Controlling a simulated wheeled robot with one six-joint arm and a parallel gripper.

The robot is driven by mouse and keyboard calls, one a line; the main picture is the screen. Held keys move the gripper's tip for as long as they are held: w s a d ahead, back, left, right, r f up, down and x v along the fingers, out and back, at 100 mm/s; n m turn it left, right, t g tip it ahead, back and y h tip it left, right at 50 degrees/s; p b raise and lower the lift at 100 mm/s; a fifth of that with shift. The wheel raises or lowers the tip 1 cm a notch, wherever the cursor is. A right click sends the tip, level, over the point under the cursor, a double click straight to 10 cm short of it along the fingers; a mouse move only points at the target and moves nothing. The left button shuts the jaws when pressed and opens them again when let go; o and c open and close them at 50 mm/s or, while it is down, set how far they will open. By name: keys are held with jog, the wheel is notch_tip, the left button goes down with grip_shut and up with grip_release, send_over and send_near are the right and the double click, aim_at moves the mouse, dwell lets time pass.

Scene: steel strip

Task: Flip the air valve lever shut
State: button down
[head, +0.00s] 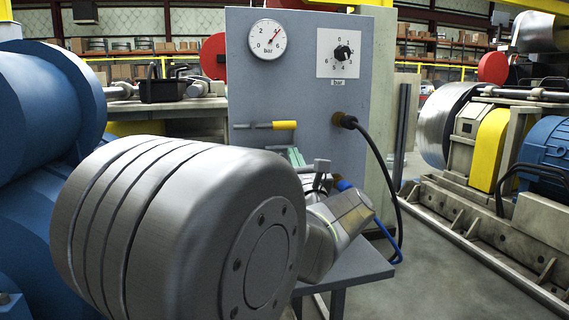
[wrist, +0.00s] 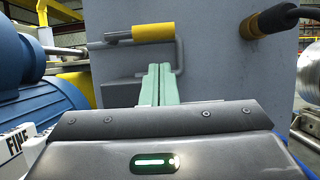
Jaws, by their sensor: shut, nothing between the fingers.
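The air valve lever (head: 284,125) is a thin grey rod with a yellow grip on the front of a grey panel (head: 255,85). It lies horizontal, grip to the right. In the wrist view the yellow grip (wrist: 154,32) shows above my fingers, with a grey U-shaped handle or bracket beside and below it. My gripper (wrist: 157,66) has green fingers that are together and empty. Their tips are just below the yellow grip in that view; I cannot tell whether they touch anything. In the head view my arm hides most of the gripper.
The panel carries a pressure gauge (head: 267,39) with its needle to the upper right, and a black knob (head: 342,52). A black hose (head: 380,160) curves down from a brass fitting at the right. A machine stands right, beyond open floor.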

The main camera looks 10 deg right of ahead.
jog(key=x, duration=0.6)
jog(key=shift+w+r, duration=0.1)
jog(key=shift+d+r+n+y, duration=0.15)
jog(key=shift+r+n+y, duration=0.25)
jog(key=shift+n, duration=0.4)
jog(key=r+n+y, duration=0.1)
jog(key=n+y, duration=0.1)
jog(key=n, duration=0.1)
jog(key=r+n+y, duration=0.1)
jog(key=n, duration=0.1)
jog(key=shift+d+r+g+p, duration=0.3)
jog(key=shift+g, duration=0.1)
notch_tip(320, 180, up, 8)
jog(key=n+g+y+p, duration=0.4)
jog(key=n+g+p, duration=0.15)
jog(key=n, duration=0.95)
send_over(291, 125)
jog(key=s+a, duration=0.1)
jog(key=a, duration=0.3)
jog(key=shift+a+n+g+h+p, duration=0.3)
jog(key=shift+a+n+g, duration=0.25)
jog(key=shift+n, duration=0.35)
jog(key=shift+a, duration=0.1)
